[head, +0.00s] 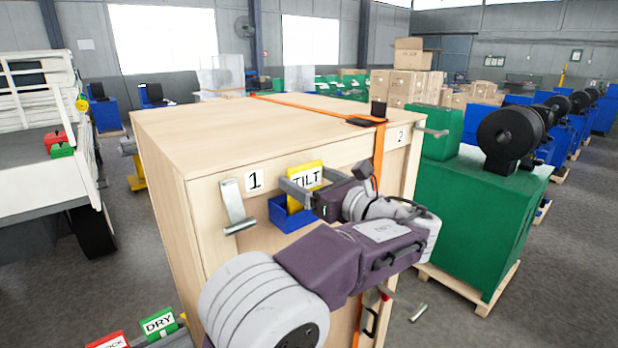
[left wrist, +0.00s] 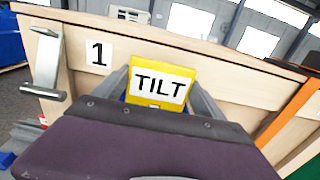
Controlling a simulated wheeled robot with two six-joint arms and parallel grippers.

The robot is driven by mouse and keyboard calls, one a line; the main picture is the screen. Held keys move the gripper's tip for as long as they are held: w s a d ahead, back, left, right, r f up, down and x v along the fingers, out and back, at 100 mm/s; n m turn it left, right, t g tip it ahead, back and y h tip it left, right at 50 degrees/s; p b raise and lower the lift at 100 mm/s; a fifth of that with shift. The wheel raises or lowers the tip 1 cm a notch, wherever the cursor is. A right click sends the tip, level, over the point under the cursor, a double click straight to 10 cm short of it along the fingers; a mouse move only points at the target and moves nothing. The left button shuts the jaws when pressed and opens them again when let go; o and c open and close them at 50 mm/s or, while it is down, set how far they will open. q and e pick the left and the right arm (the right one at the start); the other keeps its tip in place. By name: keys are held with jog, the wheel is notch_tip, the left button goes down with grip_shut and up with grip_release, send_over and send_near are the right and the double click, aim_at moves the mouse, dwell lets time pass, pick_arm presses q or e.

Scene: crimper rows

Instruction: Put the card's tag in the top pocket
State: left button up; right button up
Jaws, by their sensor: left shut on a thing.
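The yellow TILT tag (head: 305,183) stands upright at the front face of a wooden crate (head: 160,150), its lower part inside a blue pocket (head: 290,218). My left gripper (head: 302,191) is shut on the TILT tag, with its fingers on either side of it. The tag also shows in the left wrist view (left wrist: 160,84), between the fingers. The lower edge of the tag is hidden by the pocket and gripper. A DRY tag (head: 158,323) and a red tag (head: 108,341) show low at the left. My right gripper is not in view.
The crate face has a metal latch (head: 236,207) beside the 1 label and another latch (head: 432,131) near the 2 label. An orange strap (head: 379,155) runs over the crate. A green cabinet (head: 475,215) stands at the right. A white truck (head: 40,150) is at the left.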

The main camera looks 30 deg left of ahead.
pick_arm(q)
jog(key=shift+f, duration=0.5)
dwell(0.3)
jog(key=o, duration=1.7)
jog(key=b+v, duration=0.3)
jog(key=v, duration=0.6)
